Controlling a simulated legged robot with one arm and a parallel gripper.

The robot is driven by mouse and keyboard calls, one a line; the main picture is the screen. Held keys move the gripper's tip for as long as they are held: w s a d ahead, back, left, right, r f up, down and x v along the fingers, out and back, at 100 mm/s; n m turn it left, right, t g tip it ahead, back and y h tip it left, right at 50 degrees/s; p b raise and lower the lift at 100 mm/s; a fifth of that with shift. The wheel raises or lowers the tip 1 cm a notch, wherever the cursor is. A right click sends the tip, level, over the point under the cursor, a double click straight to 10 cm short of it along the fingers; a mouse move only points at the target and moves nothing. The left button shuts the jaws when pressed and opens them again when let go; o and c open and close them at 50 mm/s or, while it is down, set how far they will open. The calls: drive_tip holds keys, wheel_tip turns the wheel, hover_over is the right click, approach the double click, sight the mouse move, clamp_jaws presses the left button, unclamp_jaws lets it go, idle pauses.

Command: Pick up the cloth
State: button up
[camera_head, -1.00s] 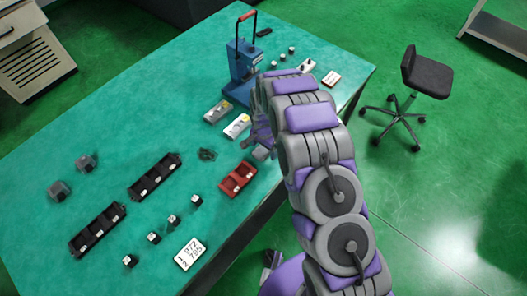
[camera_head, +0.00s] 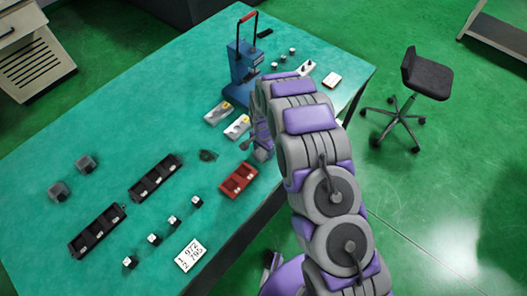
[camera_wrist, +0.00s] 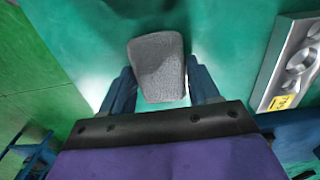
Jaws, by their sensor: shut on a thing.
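The cloth (camera_wrist: 157,72) is a small grey woven-looking piece in the wrist view. My gripper (camera_wrist: 160,66) has its two blue fingers on either side of the cloth and is shut on it. Green table surface shows beyond it. In the head view my gripper (camera_head: 251,147) is over the table near its front edge, between the grey blocks and the red bin. The cloth is too small or hidden there to make out clearly.
A blue press (camera_head: 240,72) with a red handle stands at the back of the table. A black stool (camera_head: 428,75) stands right.

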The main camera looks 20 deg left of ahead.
sight(263, 151)
drive_tip(key=shift+r, duration=0.8)
wheel_tip(263, 151, up, 2)
drive_tip(key=shift+r+p, duration=0.2)
drive_tip(key=shift+p, duration=0.2)
drive_tip(key=s+d, duration=0.1)
drive_tip(key=s, duration=0.4)
drive_tip(key=s+p, duration=0.1)
drive_tip(key=s, duration=0.4)
drive_tip(key=s+d+r, duration=0.1)
drive_tip(key=s, duration=0.4)
drive_tip(key=shift+s+d, duration=0.3)
drive_tip(key=shift+s, duration=0.1)
